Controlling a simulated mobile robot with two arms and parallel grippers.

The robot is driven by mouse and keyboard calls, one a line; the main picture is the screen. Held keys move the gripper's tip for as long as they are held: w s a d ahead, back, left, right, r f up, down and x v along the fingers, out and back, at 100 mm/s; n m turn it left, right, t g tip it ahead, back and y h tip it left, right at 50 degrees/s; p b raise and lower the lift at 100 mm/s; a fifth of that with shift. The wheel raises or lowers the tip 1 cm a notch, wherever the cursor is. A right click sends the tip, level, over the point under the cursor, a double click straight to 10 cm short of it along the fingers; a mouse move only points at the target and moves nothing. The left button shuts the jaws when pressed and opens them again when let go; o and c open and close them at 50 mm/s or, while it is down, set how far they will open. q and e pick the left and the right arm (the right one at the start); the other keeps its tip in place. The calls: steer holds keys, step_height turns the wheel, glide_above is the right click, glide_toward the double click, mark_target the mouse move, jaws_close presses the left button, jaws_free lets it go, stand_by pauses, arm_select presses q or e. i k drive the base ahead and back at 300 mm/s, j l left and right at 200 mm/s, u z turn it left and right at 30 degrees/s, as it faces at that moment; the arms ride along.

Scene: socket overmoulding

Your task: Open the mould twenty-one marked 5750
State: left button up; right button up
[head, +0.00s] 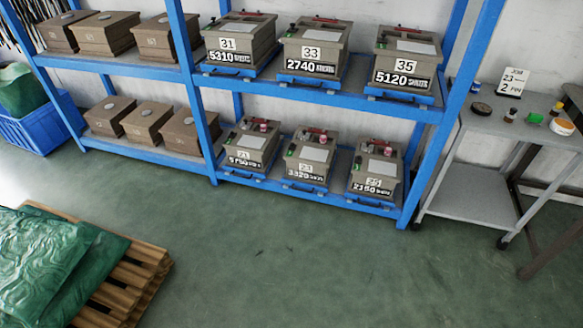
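The mould on the lower shelf at the left of its row (247,146) is a grey-brown box on a blue tray. Its small plate seems to read 21 and its larger label 5750, though the print is small. Its lid looks shut. A green item and a pink-and-white item sit on its top, with a dark red bar behind. Two similar moulds stand to its right, the middle one (310,161) and the right one (376,171). Neither of my grippers shows in the head view.
A blue rack (300,91) holds larger moulds marked 31, 33 and 35 above, and plain brown boxes at left. A grey cart (470,178) stands right. A wooden pallet (137,285) with green sheeting lies front left. The green floor before the rack is clear.

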mark_target(253, 152)
steer(key=i+j, duration=0.15)
steer(key=i, duration=0.6)
steer(key=i+j+u, duration=0.1)
steer(key=i, duration=0.6)
steer(key=j, duration=0.05)
